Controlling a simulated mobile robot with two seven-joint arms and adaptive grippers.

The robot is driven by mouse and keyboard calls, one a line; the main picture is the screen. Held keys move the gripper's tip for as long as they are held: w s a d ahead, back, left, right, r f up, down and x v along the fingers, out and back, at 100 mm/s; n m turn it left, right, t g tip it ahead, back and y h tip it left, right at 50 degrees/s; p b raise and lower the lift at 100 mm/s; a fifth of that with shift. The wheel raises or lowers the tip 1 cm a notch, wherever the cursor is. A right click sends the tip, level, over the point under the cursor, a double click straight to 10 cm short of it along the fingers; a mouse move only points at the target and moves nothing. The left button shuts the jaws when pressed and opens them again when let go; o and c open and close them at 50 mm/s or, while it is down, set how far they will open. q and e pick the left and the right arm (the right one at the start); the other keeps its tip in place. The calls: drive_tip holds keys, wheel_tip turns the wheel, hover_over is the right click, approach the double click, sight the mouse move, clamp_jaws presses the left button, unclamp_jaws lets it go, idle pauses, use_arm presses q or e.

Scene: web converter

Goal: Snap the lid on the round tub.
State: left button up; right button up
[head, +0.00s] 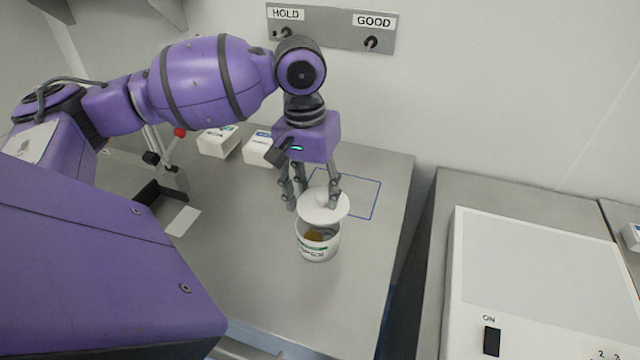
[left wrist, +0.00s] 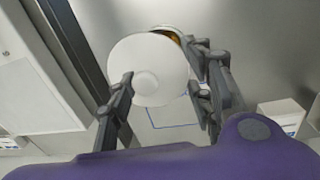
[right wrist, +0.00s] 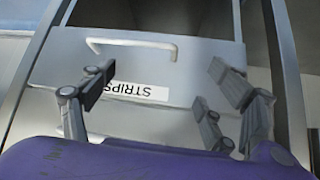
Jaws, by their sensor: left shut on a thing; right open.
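The white round lid (head: 322,206) is held by my left gripper (head: 316,198), whose fingers are shut on its edge. In the left wrist view the lid (left wrist: 146,66) shows as a white disc with a small raised centre, between the fingers (left wrist: 160,88). The round tub (head: 318,245) stands upright on the bench just below and in front of the lid. Its mouth is partly uncovered, with something orange-brown inside. Whether lid and tub rim touch, I cannot tell. My right gripper (right wrist: 165,95) is open and empty in front of a drawer labelled STRIPS.
A blue outlined square (head: 366,198) lies on the bench behind the tub. Two white boxes (head: 218,141) and a red-knobbed lever (head: 180,133) stand at the back left. A light panel (head: 535,265) with an ON switch is at right, past a gap. Bench around the tub is clear.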

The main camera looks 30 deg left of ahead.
sight(308, 197)
use_arm(q)
drive_tip(key=shift+w+a+r, duration=0.1)
drive_tip(key=shift+a+r, duration=0.05)
drive_tip(key=shift+a, duration=0.5)
drive_tip(key=shift+a+f+b, duration=0.1)
drive_tip(key=shift+f+b, duration=0.25)
drive_tip(key=shift+b, duration=0.05)
drive_tip(key=shift+f, duration=0.35)
wheel_tip(308, 197, down, 3)
drive_tip(key=shift+r+b, duration=0.2)
drive_tip(key=shift+b, duration=1)
drive_tip(key=shift+f, duration=1.05)
use_arm(e)
drive_tip(key=shift+s+d+f, duration=0.1)
drive_tip(key=shift+d+f, duration=0.15)
drive_tip(key=shift+f, duration=0.45)
drive_tip(key=shift+s+d+f, duration=0.1)
drive_tip(key=shift+d+f, duration=0.15)
drive_tip(key=shift+f, duration=0.45)
drive_tip(key=shift+s+f, duration=0.1)
drive_tip(key=shift+f, duration=0.05)
use_arm(q)
drive_tip(key=shift+r+p, duration=0.1)
drive_tip(key=shift+p, duration=0.7)
use_arm(e)
drive_tip(key=shift+w+r, duration=0.55)
drive_tip(key=shift+r, duration=0.2)
drive_tip(key=shift+w+r, duration=0.5)
drive_tip(key=shift+r, duration=0.2)
